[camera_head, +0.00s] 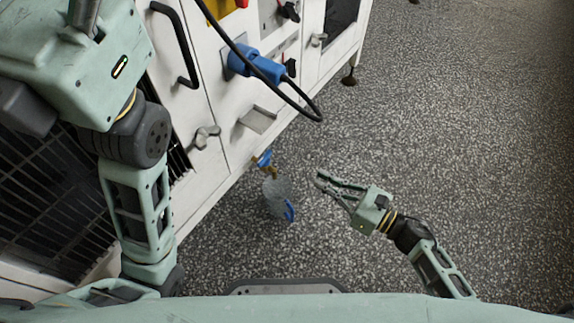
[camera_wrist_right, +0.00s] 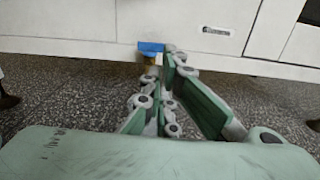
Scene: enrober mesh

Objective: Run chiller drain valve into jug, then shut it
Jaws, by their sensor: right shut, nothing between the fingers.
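The drain valve (camera_head: 264,162), brass with a blue handle, sticks out from the machine's lower edge. Its blue handle shows in the right wrist view (camera_wrist_right: 151,47), straight ahead of the fingers; I cannot tell whether the valve is open. A clear jug (camera_head: 276,192) with a blue handle stands on the floor just below the valve. I cannot make out any liquid in it. My right gripper (camera_head: 319,180) is shut and empty, to the right of the jug and apart from it and the valve. It shows large in the wrist view (camera_wrist_right: 168,60). My left gripper is out of view.
The white machine (camera_head: 228,150) runs along the left, with a blue plug (camera_head: 262,68) and a black cable (camera_head: 305,108) hanging in front. Black handles and latches jut from its doors. The speckled floor (camera_head: 450,130) to the right is clear.

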